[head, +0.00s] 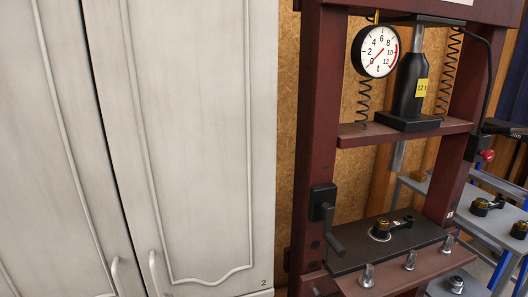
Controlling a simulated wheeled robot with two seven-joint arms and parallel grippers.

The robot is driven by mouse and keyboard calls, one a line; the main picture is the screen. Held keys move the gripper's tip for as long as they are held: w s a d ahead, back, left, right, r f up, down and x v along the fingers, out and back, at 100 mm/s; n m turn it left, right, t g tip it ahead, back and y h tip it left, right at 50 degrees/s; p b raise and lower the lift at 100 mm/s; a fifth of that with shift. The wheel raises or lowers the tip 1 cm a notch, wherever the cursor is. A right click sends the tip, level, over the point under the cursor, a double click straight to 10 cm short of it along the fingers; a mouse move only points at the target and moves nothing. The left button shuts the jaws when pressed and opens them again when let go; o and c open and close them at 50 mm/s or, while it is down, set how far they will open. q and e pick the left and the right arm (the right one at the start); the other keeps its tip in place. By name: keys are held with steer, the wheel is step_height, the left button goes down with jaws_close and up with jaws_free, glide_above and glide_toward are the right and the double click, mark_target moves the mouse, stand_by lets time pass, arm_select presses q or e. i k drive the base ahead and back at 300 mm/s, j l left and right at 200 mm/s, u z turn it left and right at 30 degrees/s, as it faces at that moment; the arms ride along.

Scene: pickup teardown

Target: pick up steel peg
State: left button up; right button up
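Three small shiny metal pieces stand in a row along the front ledge of the dark red press frame: a left one (367,275), a middle one (410,260) and a right one (447,243). They look like steel pegs or clips, but I cannot tell which, if any, is the steel peg. Another small metal piece (456,284) sits lower, on a grey surface at the bottom. Neither of my grippers is in view.
The press (318,130) carries a round gauge (376,51), a black jack (408,90) and a black plate (350,258) with a part on it. A pale cabinet (190,130) fills the left. A grey table (485,222) with dark parts stands at right.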

mark_target(444, 250)
steer(key=z, duration=1.35)
steer(key=l+u, duration=0.1)
steer(key=u, duration=0.95)
steer(key=l+u, duration=0.3)
steer(key=l, duration=0.15)
steer(key=l+u, duration=0.3)
steer(key=l, duration=0.2)
steer(key=l+u, duration=0.35)
steer(key=k+l+u, duration=0.3)
steer(key=l, duration=0.2)
steer(key=l+u, duration=0.3)
steer(key=k+l, duration=0.05)
steer(key=l, duration=0.05)
